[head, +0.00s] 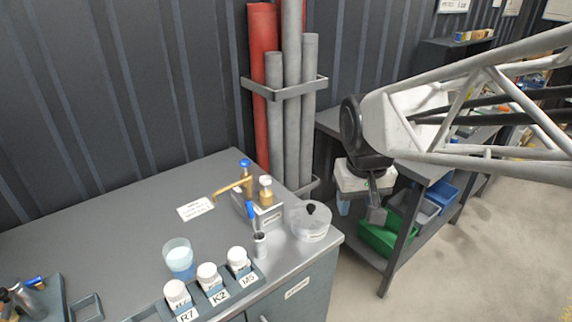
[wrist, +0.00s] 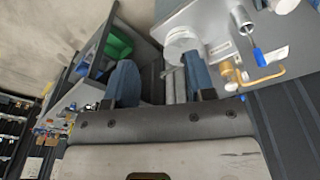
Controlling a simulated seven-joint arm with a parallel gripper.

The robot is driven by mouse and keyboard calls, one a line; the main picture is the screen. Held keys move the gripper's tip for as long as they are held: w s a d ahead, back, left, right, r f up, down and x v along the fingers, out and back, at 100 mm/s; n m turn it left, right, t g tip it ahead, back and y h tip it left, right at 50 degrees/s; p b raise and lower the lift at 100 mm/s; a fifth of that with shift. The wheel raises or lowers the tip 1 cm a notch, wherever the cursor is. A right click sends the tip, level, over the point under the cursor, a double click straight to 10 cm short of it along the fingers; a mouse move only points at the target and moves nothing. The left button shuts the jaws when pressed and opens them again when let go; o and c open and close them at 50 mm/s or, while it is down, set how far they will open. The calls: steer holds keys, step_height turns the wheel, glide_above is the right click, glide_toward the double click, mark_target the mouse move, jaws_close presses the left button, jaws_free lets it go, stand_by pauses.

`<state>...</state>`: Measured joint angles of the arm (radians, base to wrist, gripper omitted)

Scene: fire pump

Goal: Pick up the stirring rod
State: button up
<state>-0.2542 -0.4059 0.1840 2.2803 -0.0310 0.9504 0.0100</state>
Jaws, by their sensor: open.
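A blue-handled rod, which looks like the stirring rod (head: 252,213), stands tilted in a small metal cup (head: 260,246) near the bench's front right. Its blue handle also shows in the wrist view (wrist: 259,57), beside the cup (wrist: 241,18). The part of the rod inside the cup is hidden. My gripper (head: 362,208) is right of the bench, beyond its edge and clear of the rod. In the wrist view, its two blue-grey fingers (wrist: 161,78) are spread apart with nothing between them.
A clear round container with a black knob (head: 310,222) stands right of the cup. A brass tap (head: 234,187) is behind it. Labelled white jars (head: 208,276) and a beaker (head: 178,258) stand to the left. Upright pipes (head: 292,90) and a shelf with a green bin (head: 382,235) are nearby.

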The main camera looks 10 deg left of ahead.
steer(key=w+a+f+n, duration=0.25)
steer(key=w+a, duration=0.45)
steer(key=a, duration=0.6)
steer(key=n+g, duration=0.1)
steer(key=n, duration=0.1)
glide_above(249, 203)
steer(key=shift+h, duration=0.3)
step_height(249, 203, down, 4)
steer(key=shift+a+f, duration=0.1)
steer(key=shift+a, duration=0.05)
steer(key=shift+f, duration=1.3)
steer(key=shift+d+f, duration=0.2)
steer(key=shift+f, duration=2.4)
jaws_close()
